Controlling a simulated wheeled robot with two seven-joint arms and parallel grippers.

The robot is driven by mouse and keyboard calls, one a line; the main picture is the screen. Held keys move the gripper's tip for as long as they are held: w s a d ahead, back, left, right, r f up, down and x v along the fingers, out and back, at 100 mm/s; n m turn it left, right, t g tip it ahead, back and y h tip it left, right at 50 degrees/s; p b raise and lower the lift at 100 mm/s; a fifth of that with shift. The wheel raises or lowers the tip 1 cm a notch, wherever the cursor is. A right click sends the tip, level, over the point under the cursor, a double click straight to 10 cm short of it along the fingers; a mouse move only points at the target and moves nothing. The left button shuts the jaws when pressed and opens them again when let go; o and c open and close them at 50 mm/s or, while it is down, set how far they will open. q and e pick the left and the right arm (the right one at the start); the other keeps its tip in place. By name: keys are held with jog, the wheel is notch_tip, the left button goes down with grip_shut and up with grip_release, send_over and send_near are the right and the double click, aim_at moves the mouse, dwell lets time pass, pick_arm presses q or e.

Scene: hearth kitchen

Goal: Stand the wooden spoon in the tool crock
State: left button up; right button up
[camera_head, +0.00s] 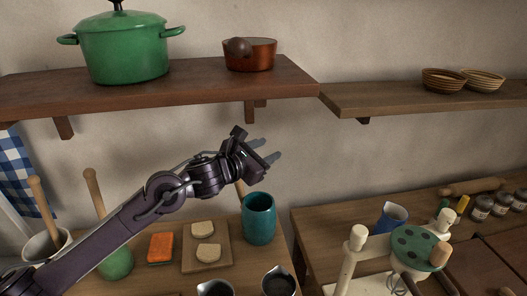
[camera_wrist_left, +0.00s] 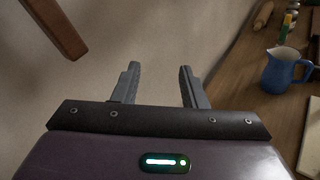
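My left gripper (camera_head: 268,150) is above the teal crock (camera_head: 258,222), in front of the wall and below the shelf. Its fingers are apart with nothing between them, as the left wrist view (camera_wrist_left: 157,85) also shows. A short piece of a thin wooden handle (camera_head: 240,190) shows between the gripper and the crock's left rim. It seems to stand in the crock and lean left, but its upper part is hidden behind my gripper. I cannot tell its full shape. My right gripper is not in view.
A wooden shelf (camera_head: 200,92) with a green pot (camera_head: 122,50) and a copper pan (camera_head: 262,55) hangs above my arm. A board (camera_head: 190,262) with bread slices lies left of the crock. Metal cups (camera_head: 278,281) stand in front. A blue jug (camera_head: 391,217) stands right.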

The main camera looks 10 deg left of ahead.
pick_arm(q)
jog(key=r+b+v, duration=0.1)
jog(key=b+v, duration=0.1)
jog(key=v, duration=1)
jog(key=shift+r, duration=0.15)
jog(key=shift+s, duration=0.1)
